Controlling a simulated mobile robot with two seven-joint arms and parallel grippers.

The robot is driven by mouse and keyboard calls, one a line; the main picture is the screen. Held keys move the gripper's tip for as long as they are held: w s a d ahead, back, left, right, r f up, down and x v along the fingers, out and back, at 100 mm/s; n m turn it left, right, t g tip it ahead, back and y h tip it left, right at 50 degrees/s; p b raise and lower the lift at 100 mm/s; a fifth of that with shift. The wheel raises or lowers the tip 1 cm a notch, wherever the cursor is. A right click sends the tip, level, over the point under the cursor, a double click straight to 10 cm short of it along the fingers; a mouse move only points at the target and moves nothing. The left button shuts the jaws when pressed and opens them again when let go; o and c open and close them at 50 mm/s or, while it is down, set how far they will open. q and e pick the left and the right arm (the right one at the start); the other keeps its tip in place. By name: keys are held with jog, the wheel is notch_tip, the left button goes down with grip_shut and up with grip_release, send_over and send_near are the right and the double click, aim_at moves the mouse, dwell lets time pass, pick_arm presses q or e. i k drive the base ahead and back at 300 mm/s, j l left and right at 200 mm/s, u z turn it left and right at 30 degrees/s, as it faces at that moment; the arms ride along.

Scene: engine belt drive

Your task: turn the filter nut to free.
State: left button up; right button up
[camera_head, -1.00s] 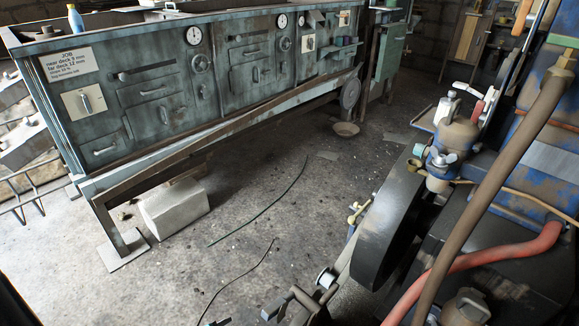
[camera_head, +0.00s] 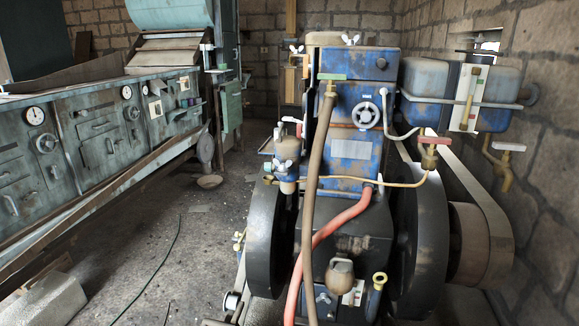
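A small filter-like unit (camera_head: 287,150) is mounted on the left side of the blue engine (camera_head: 350,155). Neither of my grippers is in view.
Black flywheels (camera_head: 418,240) flank the engine, with a belt (camera_head: 470,190) at the right. A brown hose (camera_head: 311,180) and a red hose (camera_head: 340,222) run down its front. A panelled bench (camera_head: 90,150) stands left. The floor (camera_head: 190,235) between is mostly clear, with thin cables.

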aim_at(282, 166)
jog(key=z, duration=1.55)
jog(key=j+z, duration=0.1)
jog(key=j, duration=0.3)
jog(key=k+j+z, duration=0.1)
jog(key=j, duration=0.25)
jog(key=k+j, duration=0.1)
jog(key=j, duration=0.25)
jog(key=k+j+z, duration=0.15)
jog(key=j, duration=0.25)
jog(key=j+z, duration=0.1)
jog(key=j, duration=0.25)
jog(key=i+j, duration=0.1)
jog(key=i, duration=0.05)
